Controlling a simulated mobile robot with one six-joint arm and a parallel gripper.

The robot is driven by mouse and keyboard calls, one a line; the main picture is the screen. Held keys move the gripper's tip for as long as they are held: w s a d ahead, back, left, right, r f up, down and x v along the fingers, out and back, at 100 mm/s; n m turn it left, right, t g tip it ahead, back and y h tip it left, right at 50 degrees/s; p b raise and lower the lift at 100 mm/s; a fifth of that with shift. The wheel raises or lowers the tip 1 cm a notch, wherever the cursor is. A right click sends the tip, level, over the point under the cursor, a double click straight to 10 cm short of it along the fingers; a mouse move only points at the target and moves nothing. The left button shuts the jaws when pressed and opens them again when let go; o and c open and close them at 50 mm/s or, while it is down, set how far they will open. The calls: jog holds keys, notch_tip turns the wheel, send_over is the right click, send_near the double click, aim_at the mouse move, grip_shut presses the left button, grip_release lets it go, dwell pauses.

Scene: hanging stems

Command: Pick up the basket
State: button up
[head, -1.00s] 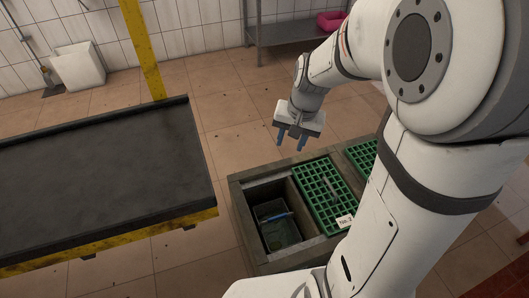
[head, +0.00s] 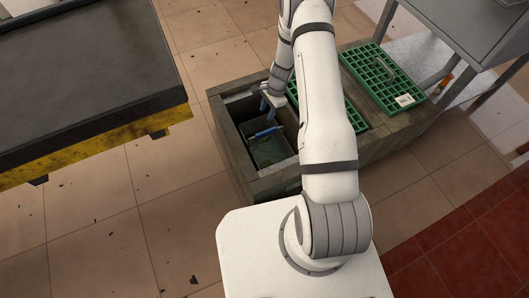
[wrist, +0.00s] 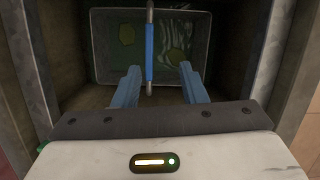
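The basket (head: 268,151) sits down inside the open left compartment of a stone-walled trough. It is dark and box-shaped with a blue-sleeved bar handle (head: 265,132) across its top. In the wrist view the basket (wrist: 105,72) lies below my gripper, and its handle (wrist: 149,52) runs up the picture between the lines of my two blue fingers. My gripper (wrist: 158,80) is open, with a finger on each side of the handle's near end. No contact with the handle shows. In the head view my gripper (head: 268,108) is at the compartment's upper part, partly hidden by my arm.
The trough's walls (head: 232,148) stand close around the basket. Green grid covers (head: 381,78) lie over the other compartments. A dark table with a yellow edge (head: 92,142) stands to the left, and a grey metal stand (head: 480,30) to the right.

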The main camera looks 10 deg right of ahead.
aim_at(266, 134)
jog(key=shift+m, duration=0.8)
jog(key=f, duration=0.3)
jog(key=f+b, duration=0.1)
jog(key=f, duration=0.3)
jog(key=s+f+b, duration=0.1)
jog(key=f, duration=0.3)
jog(key=shift+s+b+x, duration=0.25)
jog(key=shift+b+x, duration=0.55)
jog(key=shift+x, duration=0.55)
jog(key=shift+s+b+x, duration=0.2)
jog(key=shift+b+x, duration=0.6)
jog(key=shift+x, duration=0.5)
jog(key=shift+f+b, duration=0.25)
jog(key=shift+b, duration=0.05)
grip_shut()
